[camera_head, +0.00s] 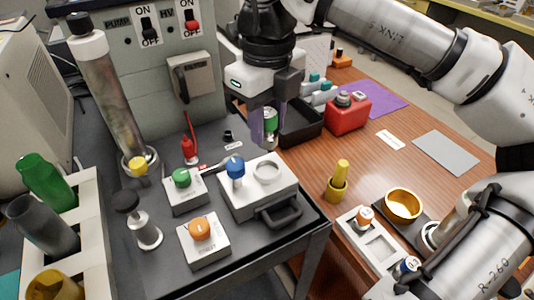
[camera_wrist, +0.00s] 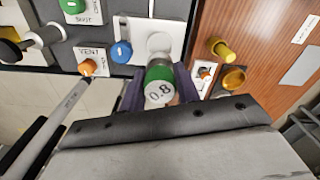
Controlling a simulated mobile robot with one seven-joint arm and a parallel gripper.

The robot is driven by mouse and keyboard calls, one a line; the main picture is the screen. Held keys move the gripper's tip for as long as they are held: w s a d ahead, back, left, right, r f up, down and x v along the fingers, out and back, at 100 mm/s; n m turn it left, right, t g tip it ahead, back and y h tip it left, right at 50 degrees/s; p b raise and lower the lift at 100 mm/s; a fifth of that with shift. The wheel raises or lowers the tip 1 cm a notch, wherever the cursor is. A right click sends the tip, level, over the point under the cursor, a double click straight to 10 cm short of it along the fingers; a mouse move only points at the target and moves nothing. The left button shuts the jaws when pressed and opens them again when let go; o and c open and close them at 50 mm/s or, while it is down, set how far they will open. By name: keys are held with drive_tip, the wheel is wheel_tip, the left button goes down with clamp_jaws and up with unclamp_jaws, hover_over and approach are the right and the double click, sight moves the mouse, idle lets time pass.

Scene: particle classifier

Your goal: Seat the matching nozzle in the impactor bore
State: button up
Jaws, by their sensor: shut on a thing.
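My gripper (camera_head: 269,128) is shut on a nozzle with a green band (camera_head: 270,122). In the wrist view the nozzle's top (camera_wrist: 159,94) reads 0.8, between the purple fingers. The impactor is a pale block (camera_head: 245,198) with a blue knob (camera_head: 235,168) and a round bore (camera_head: 267,172) on top. In the head view the nozzle hangs upright above the bore, apart from it. An orange-banded nozzle (camera_head: 365,216) and a blue-banded nozzle marked 0.3 (camera_head: 407,266) sit in a white holder (camera_head: 378,249).
Green (camera_head: 181,178) and orange (camera_head: 200,228) knobs stand on small boxes left of the impactor. A tall glass column (camera_head: 108,95) rises behind. A black tray (camera_head: 298,125) and red container (camera_head: 347,113) lie behind to the right. A yellow piece (camera_head: 339,180) and brass bowl (camera_head: 403,205) stand on the wooden table.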

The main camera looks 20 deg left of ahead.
sight(268, 112)
drive_tip(key=shift+f, duration=3.75)
drive_tip(key=shift+f, duration=0.1)
drive_tip(key=o, duration=0.6)
drive_tip(key=shift+f, duration=0.1)
drive_tip(key=shift+c, duration=0.2)
drive_tip(key=shift+o, duration=0.9)
drive_tip(key=shift+r, duration=0.25)
wheel_tip(268, 112, up, 12)
